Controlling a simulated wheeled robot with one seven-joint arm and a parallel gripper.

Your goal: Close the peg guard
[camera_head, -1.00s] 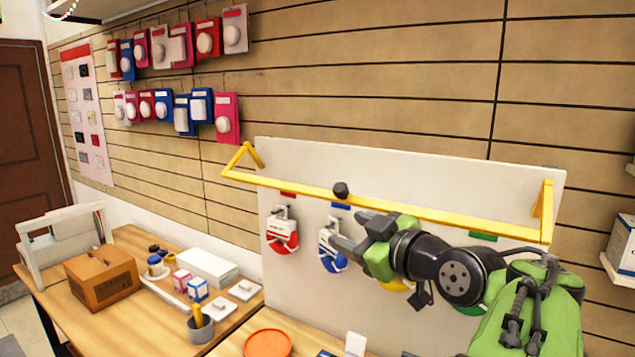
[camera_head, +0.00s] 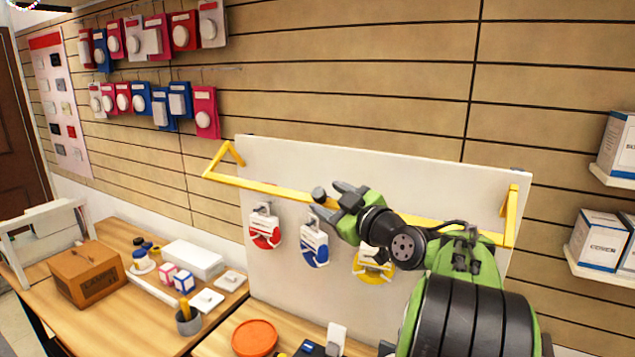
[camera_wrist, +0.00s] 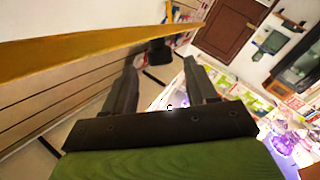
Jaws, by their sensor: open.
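The peg guard is a yellow bar (camera_head: 250,184) on side arms, standing out in front of a white board (camera_head: 420,172). It runs across above the hanging packs. A dark round knob (camera_head: 318,193) sits on the bar; it also shows in the wrist view (camera_wrist: 158,52), just beyond my fingertips. My gripper (camera_head: 330,200) is open and empty, its fingers pointing at the knob. In the wrist view my gripper (camera_wrist: 160,78) has its fingers spread, with the knob between their lines. The bar (camera_wrist: 90,55) passes along the upper left there. Contact with the knob cannot be told.
Red (camera_head: 264,232), blue (camera_head: 314,246) and yellow (camera_head: 373,264) packs hang on the board below the bar. A wooden table (camera_head: 105,313) with a brown box (camera_head: 88,274) and small goods stands at the left. Boxes (camera_head: 598,240) sit on shelves at the right.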

